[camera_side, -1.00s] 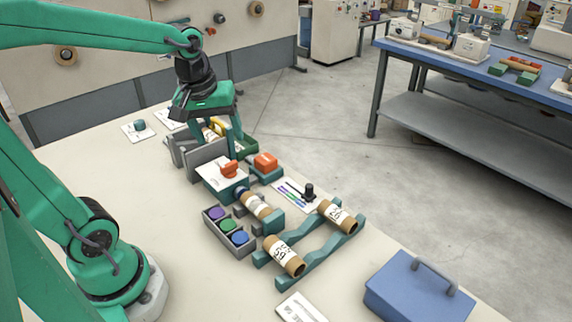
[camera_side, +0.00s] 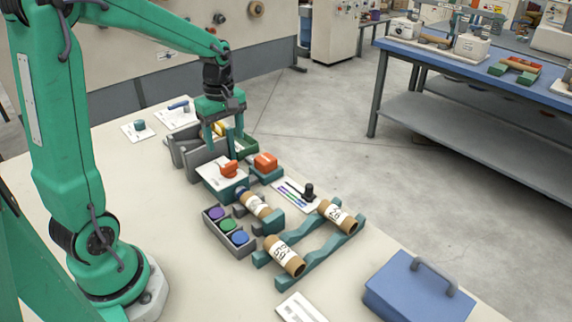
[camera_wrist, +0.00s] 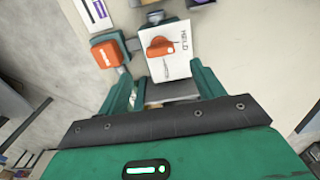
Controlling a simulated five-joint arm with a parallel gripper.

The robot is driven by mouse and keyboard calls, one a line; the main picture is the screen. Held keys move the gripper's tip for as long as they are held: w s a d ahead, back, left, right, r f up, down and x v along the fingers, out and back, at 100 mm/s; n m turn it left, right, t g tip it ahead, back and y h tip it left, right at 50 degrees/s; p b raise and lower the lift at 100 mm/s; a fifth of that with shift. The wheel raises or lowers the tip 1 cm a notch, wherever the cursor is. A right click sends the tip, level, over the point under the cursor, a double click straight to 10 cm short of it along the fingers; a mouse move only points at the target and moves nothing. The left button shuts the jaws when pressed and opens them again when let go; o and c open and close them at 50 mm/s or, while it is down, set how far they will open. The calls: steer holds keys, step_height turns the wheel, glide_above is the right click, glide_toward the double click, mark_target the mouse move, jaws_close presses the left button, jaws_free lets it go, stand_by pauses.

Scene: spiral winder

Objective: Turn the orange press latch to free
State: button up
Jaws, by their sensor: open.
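The orange press latch (camera_side: 229,168) sits on a white-topped teal block (camera_side: 214,178). In the wrist view the latch (camera_wrist: 158,46) lies on the white plate (camera_wrist: 172,68), with its pointed end towards the right and the printed word HELD beside it. My gripper (camera_side: 224,148) points down just above and behind the latch in the side view. Its two fingers are apart with nothing between them. In the wrist view my gripper (camera_wrist: 162,78) has its fingers on either side of the plate's near edge, short of the latch.
An orange block (camera_side: 265,161) stands close right of the latch. Grey bins (camera_side: 192,152) and a green bin (camera_side: 247,147) are behind. In front are a wound roll (camera_side: 258,206), a cap tray (camera_side: 215,232) and a teal rack (camera_side: 312,262) with cardboard rolls.

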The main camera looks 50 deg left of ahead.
mark_target(229, 164)
steer(key=shift+f, duration=3.85)
steer(key=c, duration=1)
